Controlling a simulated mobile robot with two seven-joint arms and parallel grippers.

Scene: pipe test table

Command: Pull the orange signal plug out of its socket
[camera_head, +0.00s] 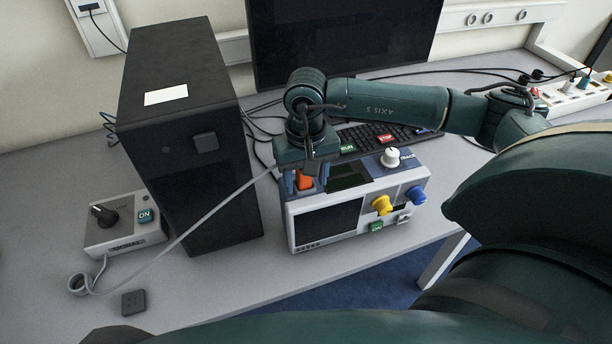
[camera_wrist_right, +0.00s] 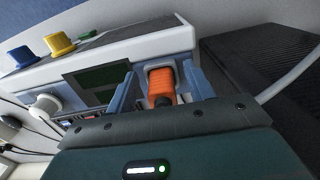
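The orange signal plug (camera_head: 304,182) sits at the top left of the white and blue test instrument (camera_head: 345,228). In the wrist view the plug (camera_wrist_right: 161,86) stands in a pale recess of the instrument, which looks like its socket. My right gripper (camera_head: 303,174) is over the plug, pointing down. In the wrist view its two blue-grey fingers (camera_wrist_right: 163,88) are apart on either side of the plug, with a gap showing on each side. The lower part of the plug is hidden by the gripper body. My left gripper is not in view.
A black computer tower (camera_head: 185,140) stands close left of the instrument. A grey cable (camera_head: 205,232) runs from near the gripper past the tower to a coil. A control box (camera_head: 122,228) is at left. Keyboard (camera_head: 375,140) and monitor (camera_head: 340,40) are behind.

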